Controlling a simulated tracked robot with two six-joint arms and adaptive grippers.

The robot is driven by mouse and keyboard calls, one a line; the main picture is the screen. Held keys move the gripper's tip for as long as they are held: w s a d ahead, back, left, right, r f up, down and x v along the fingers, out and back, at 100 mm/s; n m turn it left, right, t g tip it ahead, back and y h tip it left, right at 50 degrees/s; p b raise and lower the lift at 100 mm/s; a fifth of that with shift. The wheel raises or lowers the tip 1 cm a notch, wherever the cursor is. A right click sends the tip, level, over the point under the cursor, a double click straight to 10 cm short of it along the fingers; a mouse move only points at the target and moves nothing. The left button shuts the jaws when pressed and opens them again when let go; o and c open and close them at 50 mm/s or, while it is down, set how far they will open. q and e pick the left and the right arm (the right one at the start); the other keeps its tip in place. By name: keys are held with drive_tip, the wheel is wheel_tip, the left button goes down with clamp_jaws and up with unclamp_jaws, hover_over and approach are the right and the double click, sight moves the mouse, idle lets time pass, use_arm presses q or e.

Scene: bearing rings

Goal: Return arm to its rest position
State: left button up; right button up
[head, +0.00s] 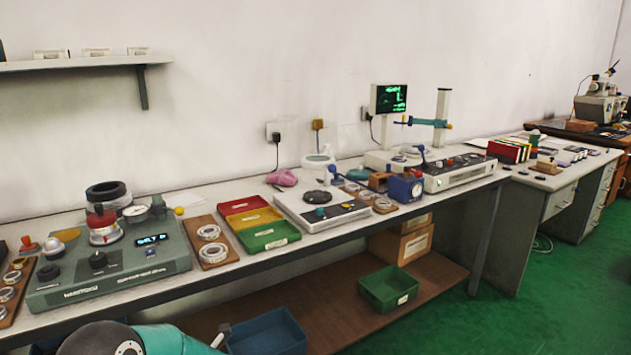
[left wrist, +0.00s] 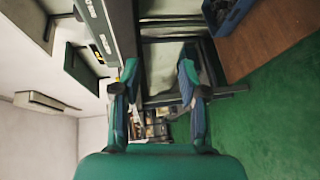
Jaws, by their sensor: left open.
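My left gripper (left wrist: 158,80) is open in the left wrist view, with its two fingers apart and nothing between them. Part of a teal arm of mine (head: 172,341) shows at the bottom left of the head view, in front of the bench; its fingertips are not clear there. The bearing rings (head: 209,231) lie on a wooden board (head: 216,263) on the bench, away from the arm. More rings (head: 6,294) lie on a board at the left edge. My right gripper is in neither view.
The long bench (head: 150,301) carries a grey-green measuring instrument (head: 110,276), red, yellow and green trays (head: 270,238) and several other devices. Below, a green bin (head: 389,287) and a blue bin (head: 268,334) stand on a brown shelf. The green floor (head: 540,300) at right is clear.

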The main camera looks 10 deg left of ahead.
use_arm(q)
drive_tip(key=w+d+f+m+t+h, duration=0.2)
drive_tip(key=d+f+m+t+h, duration=0.15)
drive_tip(key=d+f+m, duration=0.55)
drive_tip(key=s+d+f+m+g+h, duration=0.1)
drive_tip(key=s+d+f+m+h, duration=0.5)
drive_tip(key=d+f, duration=0.25)
drive_tip(key=s+d+f+m+g+h, duration=0.1)
drive_tip(key=s+d+f+m+h, duration=0.55)
drive_tip(key=d, duration=0.25)
drive_tip(key=s+d+f+m+g+h, duration=0.25)
drive_tip(key=s+d+m+g, duration=0.5)
drive_tip(key=s, duration=0.55)
wheel_tip(320, 180, up, 16)
drive_tip(key=m+t+p, duration=0.1)
drive_tip(key=t+p, duration=0.1)
drive_tip(key=p, duration=1.4)
drive_tip(key=shift+w+d+r+m+h, duration=0.25)
drive_tip(key=shift+w+m+h, duration=0.05)
drive_tip(key=shift+w+h, duration=0.1)
